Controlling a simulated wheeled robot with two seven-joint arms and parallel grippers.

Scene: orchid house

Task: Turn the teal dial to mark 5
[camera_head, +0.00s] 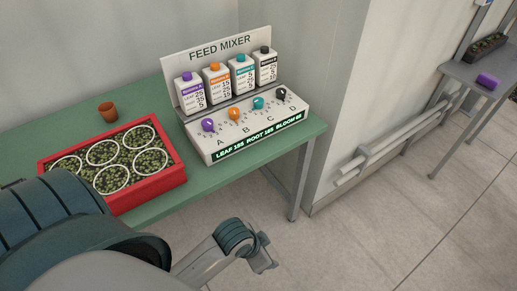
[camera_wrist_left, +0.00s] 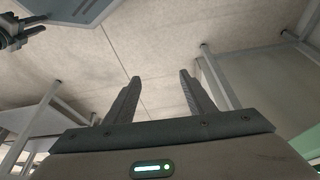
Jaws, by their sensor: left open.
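The teal dial (camera_head: 258,103) is on the sloped white face of the feed mixer (camera_head: 205,153), above the letter C. It is third from the left in the row of dials. Its pointer and scale are too small to read. My left gripper (camera_head: 265,256) is low over the floor, in front of the table and well apart from the dial. In the left wrist view its two fingers (camera_wrist_left: 158,95) are spread with nothing between them.
Purple (camera_head: 208,125), orange (camera_head: 234,114) and black (camera_head: 281,94) dials flank the teal one. Bottles stand behind them. A red tray (camera_head: 178,178) of pots and a brown pot (camera_head: 108,112) share the green table (camera_head: 155,205). A wall rises behind; the floor in front is open.

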